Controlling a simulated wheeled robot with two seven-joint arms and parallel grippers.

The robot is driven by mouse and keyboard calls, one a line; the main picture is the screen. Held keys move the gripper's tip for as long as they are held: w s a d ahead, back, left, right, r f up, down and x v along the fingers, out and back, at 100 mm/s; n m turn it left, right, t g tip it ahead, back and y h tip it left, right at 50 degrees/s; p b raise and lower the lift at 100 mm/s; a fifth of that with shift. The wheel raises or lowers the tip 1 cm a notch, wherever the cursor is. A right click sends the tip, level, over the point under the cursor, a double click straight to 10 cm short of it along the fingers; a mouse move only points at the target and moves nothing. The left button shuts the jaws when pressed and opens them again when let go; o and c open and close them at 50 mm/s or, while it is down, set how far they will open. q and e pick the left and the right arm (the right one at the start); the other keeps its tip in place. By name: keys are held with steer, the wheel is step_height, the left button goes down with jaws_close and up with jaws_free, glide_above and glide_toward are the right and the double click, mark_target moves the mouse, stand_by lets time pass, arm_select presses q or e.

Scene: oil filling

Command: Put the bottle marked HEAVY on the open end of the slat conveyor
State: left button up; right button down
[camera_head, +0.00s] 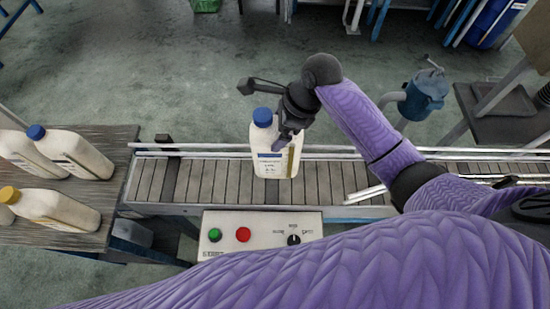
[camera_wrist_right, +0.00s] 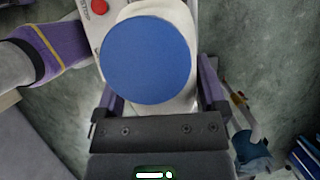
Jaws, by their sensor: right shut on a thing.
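A white bottle with a blue cap (camera_head: 274,160) is upright over the slats of the slat conveyor (camera_head: 205,182). Its label is too small to read. I cannot tell whether its base touches the slats. My right gripper (camera_head: 289,133) is shut on this bottle near its top, from the right side. The right wrist view shows the blue cap (camera_wrist_right: 145,60) from above, between the fingers. Another blue-capped bottle (camera_head: 75,153) and a yellow-capped bottle (camera_head: 55,209) are on the table at left, with part of others beside them. My left gripper is not in view.
A control box (camera_head: 262,231) with green and red buttons and a knob sits at the conveyor's near side. A rail runs along the far side. A shorter front rail (camera_head: 365,194) is at right. The slats left of the bottle are clear, beside the wooden table (camera_head: 112,165).

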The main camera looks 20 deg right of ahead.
step_height(320, 180, down, 8)
steer(key=b, duration=0.1)
steer(key=shift+b, duration=0.35)
steer(key=shift+s, duration=0.1)
jaws_free()
steer(key=shift+s, duration=0.1)
steer(key=p+v, duration=0.2)
steer(key=v, duration=1)
steer(key=shift+p, duration=0.4)
